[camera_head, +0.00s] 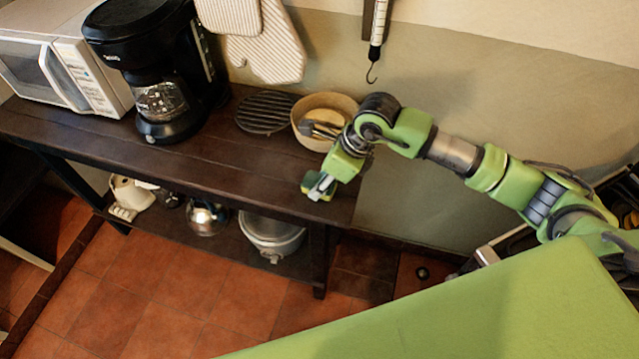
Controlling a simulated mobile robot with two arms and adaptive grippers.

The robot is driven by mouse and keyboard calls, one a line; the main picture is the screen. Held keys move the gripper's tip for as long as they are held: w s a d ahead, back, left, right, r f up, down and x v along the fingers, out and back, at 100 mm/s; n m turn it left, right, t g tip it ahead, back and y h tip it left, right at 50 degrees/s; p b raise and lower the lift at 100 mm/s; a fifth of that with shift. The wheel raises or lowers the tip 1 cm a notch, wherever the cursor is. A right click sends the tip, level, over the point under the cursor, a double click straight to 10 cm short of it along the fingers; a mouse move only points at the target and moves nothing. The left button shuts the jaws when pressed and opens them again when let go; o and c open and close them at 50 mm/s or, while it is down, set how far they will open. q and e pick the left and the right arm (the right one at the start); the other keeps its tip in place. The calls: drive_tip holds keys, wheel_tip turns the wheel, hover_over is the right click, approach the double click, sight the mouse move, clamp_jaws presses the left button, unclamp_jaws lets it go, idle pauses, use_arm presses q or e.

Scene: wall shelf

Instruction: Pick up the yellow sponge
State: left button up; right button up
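My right arm comes in from the right and reaches over the right end of the dark wooden shelf table. My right gripper (319,187) points down and left at the table's front right corner. A small green and yellowish piece (314,190) shows at its fingertips. It may be the sponge, but it is too small and too covered to be sure, and I cannot tell if the fingers are closed on it. No other clear yellow sponge shows. My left gripper is not in view.
On the table (215,165) stand a white microwave (62,70), a black coffee maker (160,65), a round black rack (265,111) and a tan bowl (303,111) behind my arm. Pots (272,235) sit on the lower shelf. The table's front middle is clear.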

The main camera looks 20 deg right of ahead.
drive_tip(key=shift+r+b, duration=0.45)
drive_tip(key=shift+r, duration=0.15)
drive_tip(key=s+a+r+b, duration=0.2)
drive_tip(key=s+r+b, duration=0.2)
drive_tip(key=s+r, duration=0.8)
drive_tip(key=shift+s, duration=1)
drive_tip(key=shift+o, duration=0.5)
drive_tip(key=shift+f, duration=0.1)
drive_tip(key=c, duration=0.4)
drive_tip(key=shift+c, duration=0.2)
